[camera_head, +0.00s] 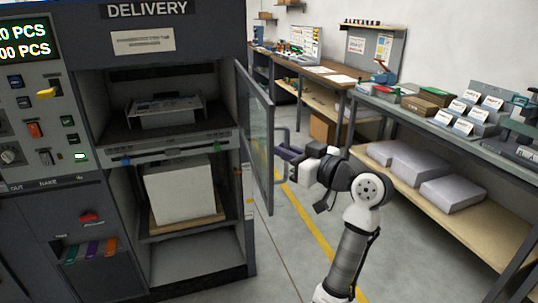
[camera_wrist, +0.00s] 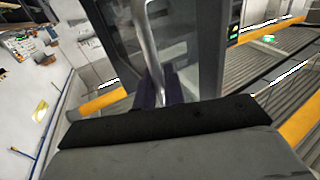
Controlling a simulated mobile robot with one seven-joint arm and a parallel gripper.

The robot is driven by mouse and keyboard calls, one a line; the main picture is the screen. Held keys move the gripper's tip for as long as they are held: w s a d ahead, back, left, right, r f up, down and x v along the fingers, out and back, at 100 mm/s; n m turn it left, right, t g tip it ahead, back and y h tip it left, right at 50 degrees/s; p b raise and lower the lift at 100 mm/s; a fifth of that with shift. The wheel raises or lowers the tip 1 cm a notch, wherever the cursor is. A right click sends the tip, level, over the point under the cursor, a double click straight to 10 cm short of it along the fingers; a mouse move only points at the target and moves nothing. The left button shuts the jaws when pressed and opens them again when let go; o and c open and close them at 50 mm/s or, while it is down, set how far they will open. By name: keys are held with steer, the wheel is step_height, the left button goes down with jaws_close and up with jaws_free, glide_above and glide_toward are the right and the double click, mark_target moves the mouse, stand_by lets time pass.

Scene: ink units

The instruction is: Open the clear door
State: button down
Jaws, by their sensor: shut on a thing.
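The clear door (camera_head: 258,135) is a glass panel in a dark frame, hinged at the right side of the delivery machine's opening. It stands swung well out from the machine, seen nearly edge-on in the head view. Its metal bar handle (camera_head: 284,143) is on the outer face. My gripper (camera_head: 287,153) is shut on the handle from the right. In the wrist view the handle (camera_wrist: 149,45) runs down between my dark fingers (camera_wrist: 160,88), and the door frame (camera_wrist: 208,50) is beside it. The fingertips are partly hidden.
The delivery machine (camera_head: 148,10) has an open bay with a white box (camera_head: 180,188) and a tray (camera_head: 165,110). A control panel (camera_head: 40,110) is at left. A shelf bench (camera_head: 450,150) with boxes stands at right. Grey floor with a yellow line (camera_head: 310,222) lies between.

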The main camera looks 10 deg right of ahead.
steer(key=shift+w+d, duration=0.1)
steer(key=shift+d, duration=0.4)
steer(key=c, duration=1.6)
jaws_free()
steer(key=shift+c, duration=0.2)
steer(key=b+v, duration=0.4)
steer(key=v, duration=0.9)
steer(key=shift+s+d, duration=0.25)
steer(key=shift+s, duration=0.1)
